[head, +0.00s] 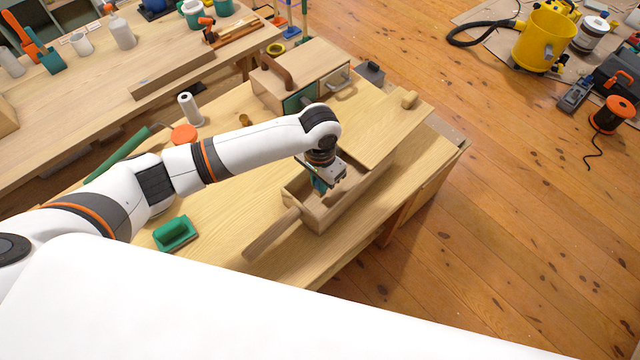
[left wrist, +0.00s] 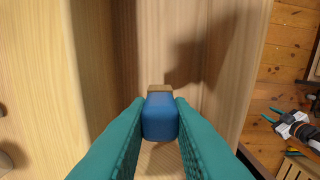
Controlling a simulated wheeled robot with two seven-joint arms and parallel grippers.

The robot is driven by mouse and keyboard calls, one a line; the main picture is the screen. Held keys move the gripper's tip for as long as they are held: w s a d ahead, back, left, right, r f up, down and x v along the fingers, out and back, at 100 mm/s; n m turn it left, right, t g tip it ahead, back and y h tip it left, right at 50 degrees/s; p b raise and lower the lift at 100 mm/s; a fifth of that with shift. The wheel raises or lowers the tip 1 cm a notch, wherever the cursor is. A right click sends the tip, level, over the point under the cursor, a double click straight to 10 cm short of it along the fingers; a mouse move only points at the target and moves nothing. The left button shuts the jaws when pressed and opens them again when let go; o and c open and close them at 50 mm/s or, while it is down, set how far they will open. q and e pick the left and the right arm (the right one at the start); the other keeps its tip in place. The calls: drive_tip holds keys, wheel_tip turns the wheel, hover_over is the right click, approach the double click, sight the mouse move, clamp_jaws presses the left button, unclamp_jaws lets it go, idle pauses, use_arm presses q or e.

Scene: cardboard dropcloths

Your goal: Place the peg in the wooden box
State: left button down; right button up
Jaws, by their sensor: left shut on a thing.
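The wooden box (head: 345,210) stands open on the workbench, right of centre in the head view. A flat wooden board with a knob (head: 400,122) lies at its far end. My left gripper (head: 321,184) points down at the box opening, its teal fingertips within the box outline. In the left wrist view the fingers (left wrist: 160,120) are shut on the blue peg (left wrist: 159,122), which has a brown tip. Pale wooden walls and floor of the box show around it. The peg is hidden in the head view. I cannot tell whether it touches the floor.
A flat wooden piece (head: 270,236) lies at the box's near left. A green float (head: 175,233), an orange lid (head: 185,134), a white roll (head: 189,108) and a wooden drawer unit (head: 300,70) are on the bench. Open floor lies to the right.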

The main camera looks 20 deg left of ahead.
use_arm(q)
drive_tip(key=shift+f, duration=1.4)
drive_tip(key=shift+f, duration=0.15)
drive_tip(key=c, duration=1.3)
unclamp_jaws()
wheel_tip(320, 180, up, 12)
drive_tip(key=shift+r+b, duration=0.2)
drive_tip(key=shift+b, duration=0.25)
